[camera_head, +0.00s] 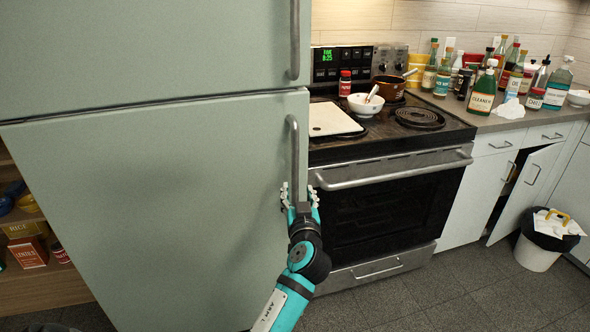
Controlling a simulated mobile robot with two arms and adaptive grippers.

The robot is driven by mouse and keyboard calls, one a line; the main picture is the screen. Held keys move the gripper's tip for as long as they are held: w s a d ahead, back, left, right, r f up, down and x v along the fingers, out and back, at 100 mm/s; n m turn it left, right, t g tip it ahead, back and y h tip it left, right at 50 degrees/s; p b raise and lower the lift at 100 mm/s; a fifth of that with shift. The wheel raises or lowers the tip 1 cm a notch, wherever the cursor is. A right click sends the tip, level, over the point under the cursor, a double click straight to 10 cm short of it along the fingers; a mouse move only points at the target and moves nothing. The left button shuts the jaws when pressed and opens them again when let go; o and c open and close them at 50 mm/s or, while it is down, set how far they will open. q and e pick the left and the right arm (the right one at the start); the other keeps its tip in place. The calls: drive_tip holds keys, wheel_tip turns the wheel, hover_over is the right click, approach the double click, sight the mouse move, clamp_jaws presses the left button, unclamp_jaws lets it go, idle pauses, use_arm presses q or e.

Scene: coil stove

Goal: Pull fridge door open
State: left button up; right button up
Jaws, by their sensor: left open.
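The pale green fridge has an upper door (150,50) and a lower door (150,210), and both look shut. The upper door's handle (294,40) is a vertical metal bar at its right edge. The lower door's handle (294,150) is a similar bar, also near the right edge. My left gripper (300,194) is open at the lower end of the lower handle, with its fingers on either side of it. Whether the fingers touch the bar cannot be told. The lowest part of the handle is hidden by the gripper. My right gripper is out of view.
The stove (385,205) stands close to the right of the fridge, with a white bowl (366,105) and a brown pot (390,87) on top. A cabinet door (525,193) is ajar beside a trash bin (540,250). Open floor (450,295) lies in front.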

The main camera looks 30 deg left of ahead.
sight(296, 173)
use_arm(q)
drive_tip(key=x, duration=1.1)
drive_tip(key=shift+w+a+b, duration=0.15)
drive_tip(key=shift+b, duration=0.25)
clamp_jaws()
drive_tip(key=shift+f, duration=0.15)
